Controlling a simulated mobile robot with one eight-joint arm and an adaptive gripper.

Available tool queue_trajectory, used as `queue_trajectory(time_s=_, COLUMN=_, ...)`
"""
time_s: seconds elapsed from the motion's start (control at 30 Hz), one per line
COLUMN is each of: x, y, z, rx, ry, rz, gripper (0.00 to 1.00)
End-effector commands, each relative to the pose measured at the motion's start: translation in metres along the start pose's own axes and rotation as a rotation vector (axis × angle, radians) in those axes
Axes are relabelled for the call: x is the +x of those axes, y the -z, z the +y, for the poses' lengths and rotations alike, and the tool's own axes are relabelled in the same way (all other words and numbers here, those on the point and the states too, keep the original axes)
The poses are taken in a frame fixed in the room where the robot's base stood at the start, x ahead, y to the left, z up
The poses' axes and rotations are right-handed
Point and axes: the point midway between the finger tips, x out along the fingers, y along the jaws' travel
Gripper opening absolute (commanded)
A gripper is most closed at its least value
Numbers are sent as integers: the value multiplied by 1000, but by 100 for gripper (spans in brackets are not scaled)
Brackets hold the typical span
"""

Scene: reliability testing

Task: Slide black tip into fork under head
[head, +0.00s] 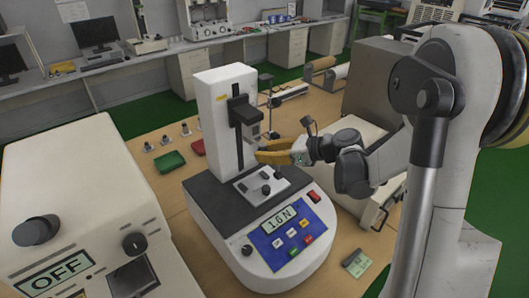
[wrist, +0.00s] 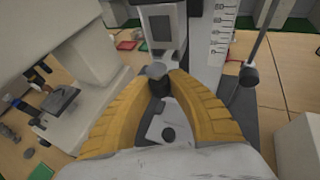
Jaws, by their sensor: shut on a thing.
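The force tester (head: 240,190) has a white column (head: 222,95) and a dark sliding head (head: 243,110). The head also shows at the top of the wrist view (wrist: 161,28). My gripper (head: 262,156) comes from the right, its yellow fingers just under the head. In the wrist view its fingers (wrist: 159,86) are shut on a small black tip (wrist: 159,88) with a round grey top (wrist: 156,70). The grey top is close below the head. The fork is not clear, so I cannot tell whether the tip is in it.
Below my gripper is a light plate (head: 262,187) with dark knobs on the tester's base. The blue panel (head: 292,229) reads 1.6 N. A white machine (head: 75,200) marked OFF stands left. A thin rod stand (wrist: 254,60) is right of the column. Green (head: 171,161) and red trays lie behind.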

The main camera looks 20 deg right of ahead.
Motion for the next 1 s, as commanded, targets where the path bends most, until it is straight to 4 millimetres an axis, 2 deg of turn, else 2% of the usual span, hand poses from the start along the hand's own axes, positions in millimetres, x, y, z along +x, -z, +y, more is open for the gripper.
queue_trajectory(time_s=0.53, x=13, y=-5, z=-7, rx=0, ry=0, rz=0, gripper=0)
queue_trajectory(time_s=1.0, x=16, y=-6, z=-8, rx=0, ry=0, rz=0, gripper=0)
